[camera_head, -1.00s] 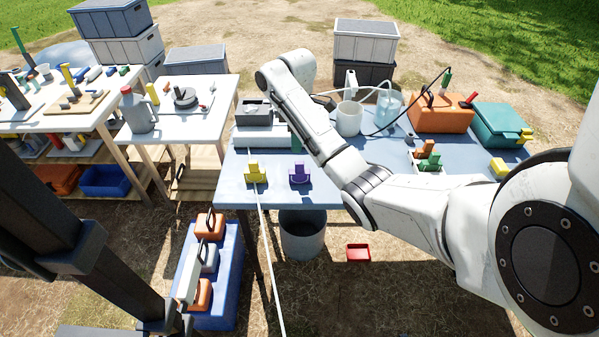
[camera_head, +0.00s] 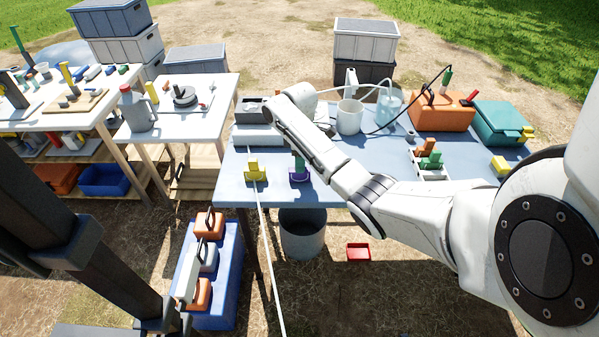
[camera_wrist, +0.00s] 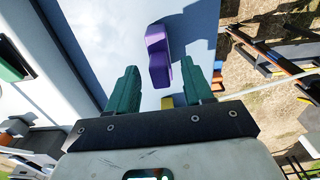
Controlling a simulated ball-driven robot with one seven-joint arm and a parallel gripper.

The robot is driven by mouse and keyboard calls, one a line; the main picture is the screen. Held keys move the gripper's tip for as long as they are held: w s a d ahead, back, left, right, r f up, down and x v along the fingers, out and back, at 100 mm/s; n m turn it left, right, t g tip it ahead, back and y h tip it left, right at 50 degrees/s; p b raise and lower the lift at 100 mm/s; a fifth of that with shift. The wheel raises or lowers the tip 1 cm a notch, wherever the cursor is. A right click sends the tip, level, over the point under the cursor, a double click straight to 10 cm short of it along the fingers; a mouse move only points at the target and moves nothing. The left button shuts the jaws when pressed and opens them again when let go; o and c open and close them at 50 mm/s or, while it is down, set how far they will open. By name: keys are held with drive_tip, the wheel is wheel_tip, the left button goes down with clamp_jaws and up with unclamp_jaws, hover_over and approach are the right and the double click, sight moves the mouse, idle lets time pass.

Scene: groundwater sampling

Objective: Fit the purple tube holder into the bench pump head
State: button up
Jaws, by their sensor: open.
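The purple tube holder (camera_head: 299,174) stands on the blue bench top near its front edge, partly hidden by my gripper (camera_head: 299,160). In the wrist view the purple holder (camera_wrist: 158,52) shows ahead of and between the two green fingers of my gripper (camera_wrist: 160,70). The fingers are apart, with a gap on each side of the holder in the picture; contact cannot be told. A grey box-shaped unit with a dark top (camera_head: 250,110), which looks like the pump, stands at the bench's back left, partly behind my arm.
A yellow holder (camera_head: 255,172) stands just left of the purple one. At right are a rack (camera_head: 431,172) with orange and green holders, a yellow piece (camera_head: 500,166), an orange case (camera_head: 440,115) and a teal case (camera_head: 500,125). A white beaker (camera_head: 349,118) stands behind my arm.

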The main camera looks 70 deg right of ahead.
drive_tip(key=shift+f, duration=0.2)
clamp_jaws()
idle(0.3)
